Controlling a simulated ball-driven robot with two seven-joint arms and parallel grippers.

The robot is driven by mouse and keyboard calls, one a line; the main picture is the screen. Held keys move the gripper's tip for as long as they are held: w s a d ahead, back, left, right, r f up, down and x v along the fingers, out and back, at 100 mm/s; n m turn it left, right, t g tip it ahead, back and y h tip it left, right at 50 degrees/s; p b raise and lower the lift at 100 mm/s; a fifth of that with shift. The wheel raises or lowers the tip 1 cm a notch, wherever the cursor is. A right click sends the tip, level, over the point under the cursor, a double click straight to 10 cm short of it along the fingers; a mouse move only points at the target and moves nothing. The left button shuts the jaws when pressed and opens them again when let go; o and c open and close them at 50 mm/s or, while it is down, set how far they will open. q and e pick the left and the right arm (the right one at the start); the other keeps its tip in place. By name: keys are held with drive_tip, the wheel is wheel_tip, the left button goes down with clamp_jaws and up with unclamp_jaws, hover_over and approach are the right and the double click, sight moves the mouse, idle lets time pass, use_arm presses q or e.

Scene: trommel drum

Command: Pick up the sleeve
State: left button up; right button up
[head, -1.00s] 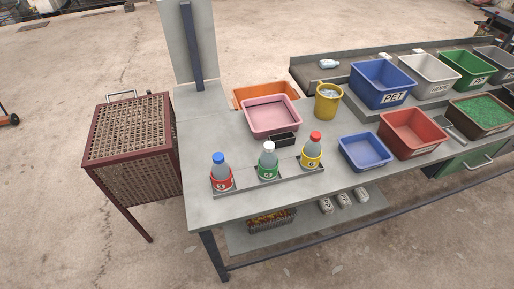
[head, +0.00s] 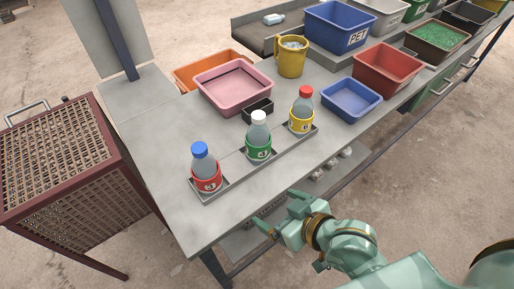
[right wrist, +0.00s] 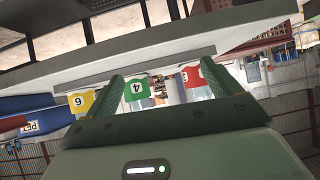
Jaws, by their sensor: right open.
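Three bottles stand in a row in a grey tray (head: 232,176) on the table, each with a coloured, numbered sleeve around its lower part. The red sleeve (head: 207,180) is on the blue-capped bottle, the green sleeve (head: 259,150) on the white-capped one, the yellow sleeve (head: 301,121) on the red-capped one. My right gripper (head: 276,209) is open and empty, in front of the table's front edge, apart from the bottles. In the right wrist view the green sleeve (right wrist: 137,90) shows between the fingers, with the yellow and red sleeves to either side. My left gripper is not in view.
Behind the tray are a small black box (head: 257,110), a pink basin (head: 232,104) and a yellow mug (head: 292,56). A blue bin (head: 351,117) and a red bin (head: 412,84) stand right. A mesh cage (head: 62,160) stands left. The table's front left is clear.

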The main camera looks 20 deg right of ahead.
sight(261, 151)
drive_tip(key=w+a+r+m+t+y, duration=0.2)
drive_tip(key=r+m+t, duration=0.3)
drive_tip(key=r+m, duration=0.45)
drive_tip(key=w+a+r+m+t+y, duration=0.2)
drive_tip(key=r+m+t, duration=0.4)
drive_tip(key=r+m, duration=0.35)
drive_tip(key=w+d+f+m+g+h, duration=0.15)
drive_tip(key=f+m+g+h, duration=0.35)
drive_tip(key=m, duration=0.6)
drive_tip(key=d+f+m+g+h, duration=0.2)
drive_tip(key=d+f+m+h, duration=0.15)
drive_tip(key=f+m, duration=0.6)
drive_tip(key=shift+m+g+h, duration=0.3)
drive_tip(key=shift+m+h, duration=0.05)
drive_tip(key=shift+m, duration=0.4)
drive_tip(key=b+x, duration=0.1)
drive_tip(key=x, duration=0.2)
drive_tip(key=b+x, duration=0.1)
drive_tip(key=x, duration=0.2)
drive_tip(key=r+b+x, duration=0.1)
drive_tip(key=x, duration=0.2)
drive_tip(key=shift+w+a, duration=0.35)
drive_tip(key=shift+w, duration=0.15)
drive_tip(key=b+x, duration=0.2)
drive_tip(key=x, duration=0.3)
drive_tip(key=shift+w+d+f, duration=0.1)
drive_tip(key=shift+f, duration=0.05)
drive_tip(key=shift+w, duration=0.35)
drive_tip(key=c, duration=0.9)
